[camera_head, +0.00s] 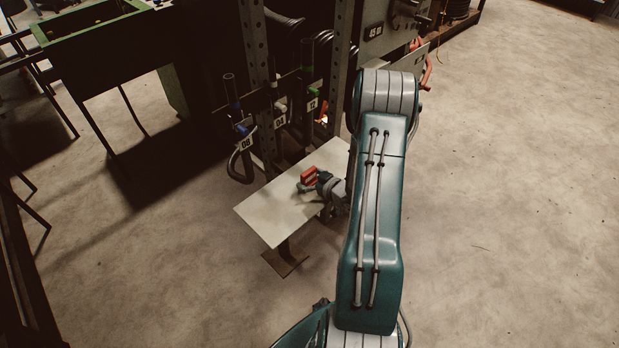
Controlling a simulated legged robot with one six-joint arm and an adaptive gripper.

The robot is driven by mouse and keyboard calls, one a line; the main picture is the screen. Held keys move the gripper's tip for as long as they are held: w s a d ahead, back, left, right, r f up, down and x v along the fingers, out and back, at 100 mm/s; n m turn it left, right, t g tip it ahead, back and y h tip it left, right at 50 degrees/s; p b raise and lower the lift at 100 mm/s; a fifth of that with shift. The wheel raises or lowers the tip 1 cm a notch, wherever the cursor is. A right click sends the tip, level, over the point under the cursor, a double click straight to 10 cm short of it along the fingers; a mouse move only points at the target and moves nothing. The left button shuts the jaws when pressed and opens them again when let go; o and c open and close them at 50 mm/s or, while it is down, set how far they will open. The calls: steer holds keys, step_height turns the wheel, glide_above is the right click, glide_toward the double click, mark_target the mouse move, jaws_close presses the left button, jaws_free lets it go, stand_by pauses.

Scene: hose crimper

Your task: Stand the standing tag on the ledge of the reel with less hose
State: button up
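A small red object (308,174), possibly the standing tag, is at the middle of a pale tabletop (268,217). My gripper (318,184) is low over this tabletop, right against the red object in the picture. The fingers are small and dark, so I cannot tell whether they are closed on it or only beside it. Dark coiled hose (286,20) shows behind the rack at the top, partly hidden by a post. I cannot make out a ledge or compare the amounts of hose on reels.
A green-edged table (95,35) is at the upper left. The floor on the right is clear. My arm hides part of the tabletop's right side.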

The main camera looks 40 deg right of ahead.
steer(key=shift+a, duration=0.2)
steer(key=c, duration=0.7)
steer(key=shift+o, duration=0.2)
steer(key=shift+r, duration=0.1)
